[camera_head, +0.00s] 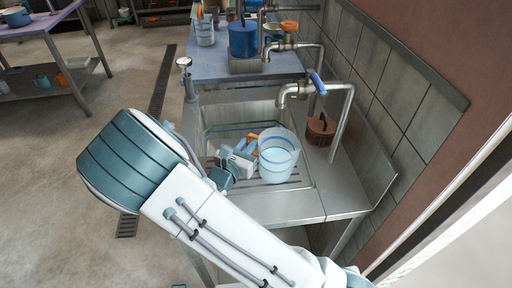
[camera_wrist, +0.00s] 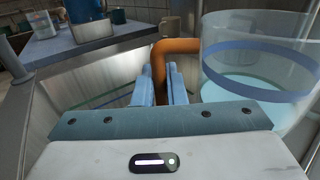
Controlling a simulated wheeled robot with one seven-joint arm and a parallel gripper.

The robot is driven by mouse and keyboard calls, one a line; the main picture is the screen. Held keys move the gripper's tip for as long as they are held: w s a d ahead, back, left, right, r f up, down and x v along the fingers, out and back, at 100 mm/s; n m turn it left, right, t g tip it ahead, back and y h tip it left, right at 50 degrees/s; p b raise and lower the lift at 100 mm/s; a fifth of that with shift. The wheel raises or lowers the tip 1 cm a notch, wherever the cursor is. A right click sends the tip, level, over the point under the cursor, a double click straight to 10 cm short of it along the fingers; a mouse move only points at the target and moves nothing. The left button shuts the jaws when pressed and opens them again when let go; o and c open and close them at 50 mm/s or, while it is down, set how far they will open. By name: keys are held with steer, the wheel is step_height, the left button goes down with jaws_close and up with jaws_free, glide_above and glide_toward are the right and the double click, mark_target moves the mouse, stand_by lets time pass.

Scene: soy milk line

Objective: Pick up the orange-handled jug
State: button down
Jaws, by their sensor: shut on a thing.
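The orange-handled jug (camera_head: 279,158) is a clear, upright jug with a blue band near its rim, over the slotted drain surface of the steel sink. It also shows at the right of the wrist view (camera_wrist: 262,62), where its lower part looks pale blue. Its orange handle (camera_wrist: 160,62) faces my gripper. My gripper (camera_head: 240,158) is at the jug's left side, and its two pale blue fingers (camera_wrist: 164,84) are shut around the handle. Whether the jug's base touches the surface cannot be told.
A bent-spout tap (camera_head: 297,90) with a blue lever stands close behind the jug. A brown lidded pot (camera_head: 320,130) sits on the ledge to the right. A blue container (camera_head: 243,40) and another clear jug (camera_head: 205,32) stand on the counter behind. A tiled wall closes the right side.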

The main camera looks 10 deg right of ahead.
step_height(320, 180, up, 10)
steer(key=shift+f+p, duration=0.1)
steer(key=shift+p, duration=0.3)
stand_by(0.6)
